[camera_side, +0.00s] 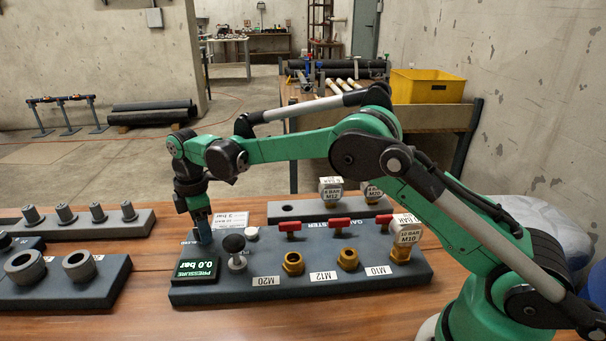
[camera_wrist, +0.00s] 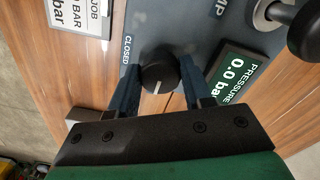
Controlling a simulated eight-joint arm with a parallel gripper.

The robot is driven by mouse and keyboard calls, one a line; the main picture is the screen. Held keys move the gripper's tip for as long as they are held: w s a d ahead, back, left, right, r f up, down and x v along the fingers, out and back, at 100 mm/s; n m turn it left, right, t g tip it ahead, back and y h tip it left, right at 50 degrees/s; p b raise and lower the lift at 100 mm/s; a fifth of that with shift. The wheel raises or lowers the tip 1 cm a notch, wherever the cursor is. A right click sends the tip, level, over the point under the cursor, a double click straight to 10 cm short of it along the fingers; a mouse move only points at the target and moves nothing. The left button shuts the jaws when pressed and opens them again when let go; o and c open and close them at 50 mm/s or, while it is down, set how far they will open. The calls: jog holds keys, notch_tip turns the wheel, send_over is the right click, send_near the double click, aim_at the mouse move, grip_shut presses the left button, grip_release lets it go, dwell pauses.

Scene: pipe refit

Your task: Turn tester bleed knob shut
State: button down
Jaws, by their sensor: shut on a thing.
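The bleed knob (camera_wrist: 160,75) is round and black with a white pointer line, in the middle of the wrist view. My gripper (camera_wrist: 158,82) has its two blue fingers on either side of the knob and is shut on it. The word CLOSED is printed on the panel just left of the knob. The pointer line points down the picture, not at that word. In the side view my gripper (camera_side: 203,232) reaches down to the left end of the dark tester (camera_side: 335,285), where the fingers hide the knob. The pressure display (camera_side: 197,269) reads 0.0 bar.
A black-topped pump handle (camera_side: 235,246) stands right of my gripper. Red valve handles (camera_side: 341,223) and brass ports labelled M20, M12 and M10 line the tester. A white job card (camera_side: 231,216) lies behind. Grey fitting racks (camera_side: 75,285) are at the left.

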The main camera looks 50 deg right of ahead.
jog(key=shift+m, duration=0.3)
jog(key=m, duration=0.8)
jog(key=shift+m, duration=0.3)
jog(key=m, duration=0.4)
jog(key=shift+m, duration=2.2)
jog(key=shift+c, duration=1.8)
grip_release()
